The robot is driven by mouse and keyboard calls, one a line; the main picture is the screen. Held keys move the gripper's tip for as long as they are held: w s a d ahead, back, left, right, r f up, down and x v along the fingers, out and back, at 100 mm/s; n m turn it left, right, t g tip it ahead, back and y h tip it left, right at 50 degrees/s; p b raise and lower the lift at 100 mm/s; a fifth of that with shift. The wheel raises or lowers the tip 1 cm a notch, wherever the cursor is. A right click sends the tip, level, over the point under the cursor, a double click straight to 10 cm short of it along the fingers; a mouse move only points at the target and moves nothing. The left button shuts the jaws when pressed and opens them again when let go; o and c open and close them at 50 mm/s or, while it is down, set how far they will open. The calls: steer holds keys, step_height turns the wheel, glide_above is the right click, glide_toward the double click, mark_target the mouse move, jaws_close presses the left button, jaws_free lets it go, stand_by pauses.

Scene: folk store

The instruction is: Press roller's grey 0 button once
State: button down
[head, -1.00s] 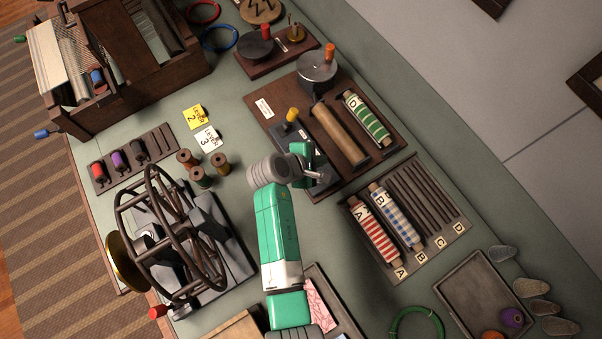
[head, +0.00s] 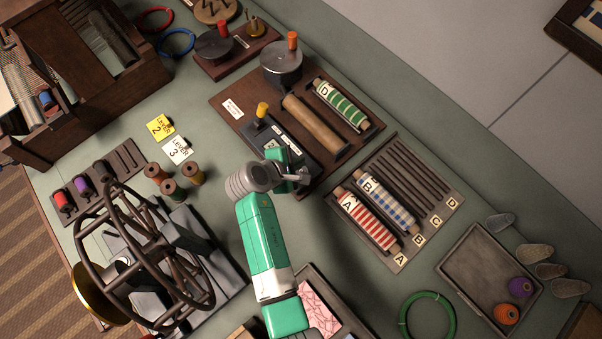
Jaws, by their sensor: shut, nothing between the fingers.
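The roller machine is a dark wooden board (head: 225,84) with a brown roller (head: 314,124), a green-striped roller marked D (head: 341,105), and a grey drum with an orange knob (head: 281,66). A dark control panel with a yellow-knobbed lever (head: 262,110) lies along its lower left side. My gripper (head: 303,177) is shut and empty over the lower end of this panel. My green arm reaches up from the bottom of the head view. The grey 0 button cannot be made out; my gripper and wrist cover that end of the panel. Whether the fingertips touch anything cannot be told.
A rack (head: 420,178) holds red and blue patterned rollers at right. A spoked wheel frame (head: 130,240) stands at left, near several thread spools (head: 171,188). A tray (head: 478,247) with two balls and a green ring (head: 428,318) lie lower right.

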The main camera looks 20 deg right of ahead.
mark_target(298, 173)
steer(key=shift+f+b, duration=0.55)
steer(key=shift+f, duration=1)
steer(key=shift+f, duration=0.1)
stand_by(0.6)
steer(key=shift+f, duration=0.35)
steer(key=shift+f+b, duration=0.35)
steer(key=shift+f, duration=0.15)
stand_by(0.7)
steer(key=shift+r+p, duration=0.95)
steer(key=shift+p, duration=0.05)
step_height(298, 173, up, 5)
steer(key=p, duration=0.5)
steer(key=shift+r, duration=0.1)
